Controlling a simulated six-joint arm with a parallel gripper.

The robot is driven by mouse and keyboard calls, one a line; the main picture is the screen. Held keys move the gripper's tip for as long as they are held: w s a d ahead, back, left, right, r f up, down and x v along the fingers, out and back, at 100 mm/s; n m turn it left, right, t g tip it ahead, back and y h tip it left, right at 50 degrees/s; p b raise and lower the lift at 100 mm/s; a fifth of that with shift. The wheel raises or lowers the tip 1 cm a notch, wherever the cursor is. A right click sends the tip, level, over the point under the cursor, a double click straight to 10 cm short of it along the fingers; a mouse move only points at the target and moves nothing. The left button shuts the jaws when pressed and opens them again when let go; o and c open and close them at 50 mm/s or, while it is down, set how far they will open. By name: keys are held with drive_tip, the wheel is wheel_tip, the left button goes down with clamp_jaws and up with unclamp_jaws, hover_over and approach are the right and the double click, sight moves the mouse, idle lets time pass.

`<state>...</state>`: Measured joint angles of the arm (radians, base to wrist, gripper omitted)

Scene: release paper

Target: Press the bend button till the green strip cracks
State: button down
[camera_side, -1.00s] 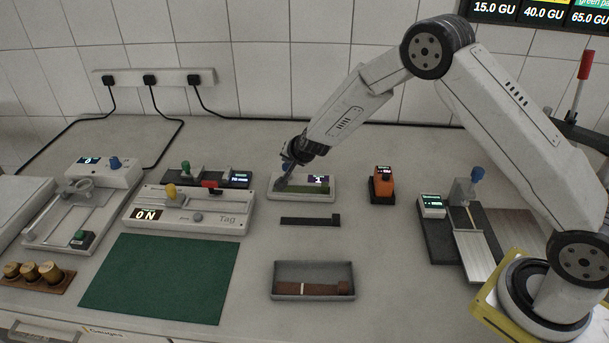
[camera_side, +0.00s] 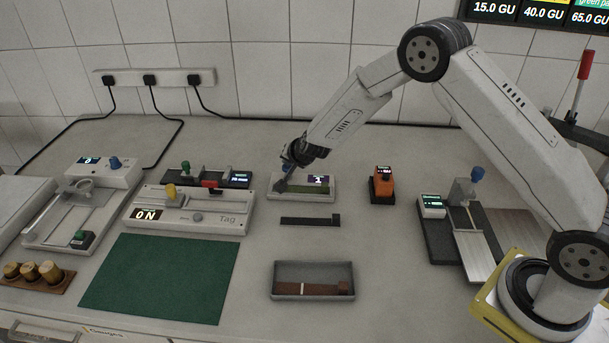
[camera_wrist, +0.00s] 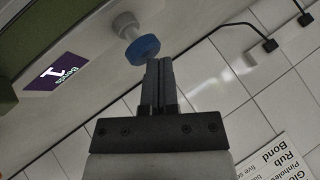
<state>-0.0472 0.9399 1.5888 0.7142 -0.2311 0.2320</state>
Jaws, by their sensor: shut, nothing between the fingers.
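The bend device (camera_side: 322,197) is a pale box at the back middle of the bench. The green strip (camera_side: 312,189) lies along its top, partly hidden by my gripper. Its purple display (camera_side: 318,181) shows "1" and, in the wrist view (camera_wrist: 57,75), the word "Bends". The blue-capped button (camera_wrist: 143,48) on a pale stem is in the wrist view. My gripper (camera_side: 281,187) is shut and empty at the device's left end. In the wrist view its fingertips (camera_wrist: 158,62) are right at the blue cap; I cannot tell if they touch. No crack can be made out.
A dark bar (camera_side: 308,221) and a grey tray (camera_side: 312,267) holding a brown strip lie in front. An orange device (camera_side: 383,186) stands to the right. The "Tag" device (camera_side: 228,219) is to the left, behind a green mat (camera_side: 160,278).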

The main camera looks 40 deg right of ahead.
sight(289, 168)
drive_tip(key=shift+f, duration=0.6)
idle(0.9)
drive_tip(key=shift+r, duration=1.35)
drive_tip(key=shift+r, duration=2.5)
drive_tip(key=shift+s+r, duration=0.1)
